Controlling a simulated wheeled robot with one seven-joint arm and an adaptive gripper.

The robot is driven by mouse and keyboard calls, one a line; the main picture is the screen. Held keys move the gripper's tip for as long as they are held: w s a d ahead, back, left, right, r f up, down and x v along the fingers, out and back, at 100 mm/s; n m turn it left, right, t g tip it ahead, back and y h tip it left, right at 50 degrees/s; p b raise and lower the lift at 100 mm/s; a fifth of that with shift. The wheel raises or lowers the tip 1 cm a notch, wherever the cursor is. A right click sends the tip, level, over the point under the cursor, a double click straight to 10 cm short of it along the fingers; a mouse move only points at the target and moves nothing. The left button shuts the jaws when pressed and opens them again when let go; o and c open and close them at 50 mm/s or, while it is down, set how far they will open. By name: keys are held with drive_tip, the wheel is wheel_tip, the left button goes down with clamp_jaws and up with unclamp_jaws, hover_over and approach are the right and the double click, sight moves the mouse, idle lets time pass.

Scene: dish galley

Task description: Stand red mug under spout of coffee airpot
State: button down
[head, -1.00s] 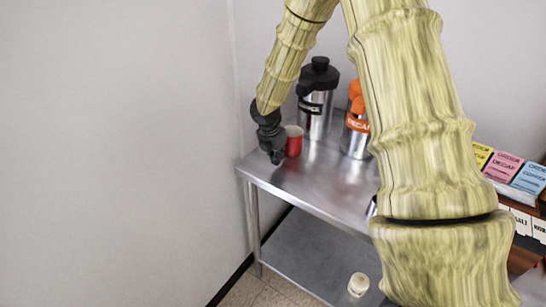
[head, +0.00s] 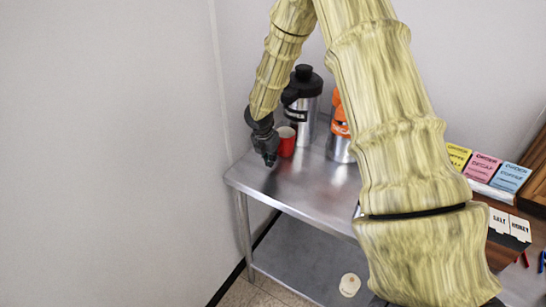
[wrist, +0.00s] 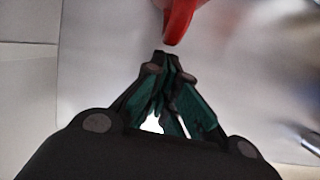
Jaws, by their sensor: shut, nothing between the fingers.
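The red mug (head: 287,141) stands upright on the metal table, close in front of the black-topped coffee airpot (head: 301,108). Whether it is exactly under the spout I cannot tell, as my arm covers part of that area. My gripper (head: 270,161) is in front of the mug and to its left, low over the table. In the wrist view my gripper (wrist: 166,62) has its fingertips together with nothing between them. A red part of the mug (wrist: 178,20), perhaps its handle, shows just beyond the tips, apart from them.
An orange-topped decaf airpot (head: 339,135) stands to the right, partly behind my arm. The steel table (head: 290,187) is bare at its front left. Coloured cards (head: 483,166) and labelled boxes are at the right. A pale container (head: 349,285) is below.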

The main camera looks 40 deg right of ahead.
drive_tip(key=a, duration=0.2)
drive_tip(key=s+a, duration=0.1)
drive_tip(key=shift+r, duration=0.3)
drive_tip(key=b+v, duration=0.2)
drive_tip(key=v, duration=0.7)
drive_tip(key=shift+r, duration=0.2)
drive_tip(key=shift+s, duration=0.15)
